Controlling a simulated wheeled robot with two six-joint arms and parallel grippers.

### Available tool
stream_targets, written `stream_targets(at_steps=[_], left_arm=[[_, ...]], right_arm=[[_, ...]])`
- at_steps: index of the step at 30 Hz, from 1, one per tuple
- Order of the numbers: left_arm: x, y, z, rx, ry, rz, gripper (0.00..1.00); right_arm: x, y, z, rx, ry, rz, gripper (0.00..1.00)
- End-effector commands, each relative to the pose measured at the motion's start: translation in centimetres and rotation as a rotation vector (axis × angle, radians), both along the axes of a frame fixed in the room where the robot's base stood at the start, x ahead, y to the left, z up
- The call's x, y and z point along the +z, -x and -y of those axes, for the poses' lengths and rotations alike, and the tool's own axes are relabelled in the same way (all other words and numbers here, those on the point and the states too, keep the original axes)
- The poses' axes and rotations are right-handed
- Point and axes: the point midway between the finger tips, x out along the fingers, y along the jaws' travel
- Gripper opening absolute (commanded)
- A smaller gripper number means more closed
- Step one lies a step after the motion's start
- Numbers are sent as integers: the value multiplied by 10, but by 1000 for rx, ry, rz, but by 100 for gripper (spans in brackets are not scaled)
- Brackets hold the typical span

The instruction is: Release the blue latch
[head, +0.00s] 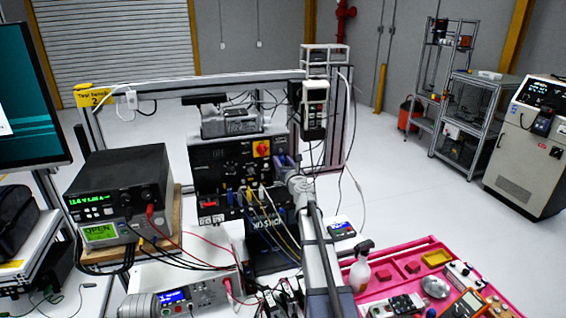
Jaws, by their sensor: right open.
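A black drive unit (212,172) with a red-and-yellow rotary switch stands in the middle of the bench frame. A small blue-violet part (284,160) shows at its right side; I cannot tell whether it is the blue latch. Blue, yellow and white leads plug into the unit's lower front. My right arm rises from the bottom centre, and my right gripper (286,186) is at the unit's lower right side, open. The arm's wrist hides part of that side, and contact cannot be told. My left gripper is not in view.
A power supply (120,195) stands at left on a wooden board, with red and black leads trailing right. A benchtop meter (190,297) is in front. A pink tray (409,252) with a spray bottle (360,268) and tools lies at right. Cables hang around the frame.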

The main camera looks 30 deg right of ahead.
Motion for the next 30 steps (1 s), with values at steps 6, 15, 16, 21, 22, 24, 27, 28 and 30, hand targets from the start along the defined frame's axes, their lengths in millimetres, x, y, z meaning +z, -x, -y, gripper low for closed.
stream_targets(at_steps=[6, 15, 16, 21, 22, 24, 27, 28, 30], left_arm=[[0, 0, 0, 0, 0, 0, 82], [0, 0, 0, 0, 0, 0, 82], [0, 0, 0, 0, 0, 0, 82], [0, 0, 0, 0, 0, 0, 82], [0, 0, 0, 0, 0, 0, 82], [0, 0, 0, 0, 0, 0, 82], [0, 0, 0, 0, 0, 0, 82], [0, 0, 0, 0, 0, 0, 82], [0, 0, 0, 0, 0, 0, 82]], right_arm=[[0, 1, 0, 0, 0, 0, 45], [0, 1, 0, 0, 0, 0, 12], [0, 1, 0, 0, 0, 0, 8], [0, 1, 0, 0, 0, 0, 0], [0, 1, 0, 0, 0, 0, 0], [0, 1, 0, 0, 0, 0, 0], [0, 1, 0, 0, 0, 0, 0], [0, 1, 0, 0, 0, 0, 0], [0, 1, 0, 0, 2, 0, 0]])
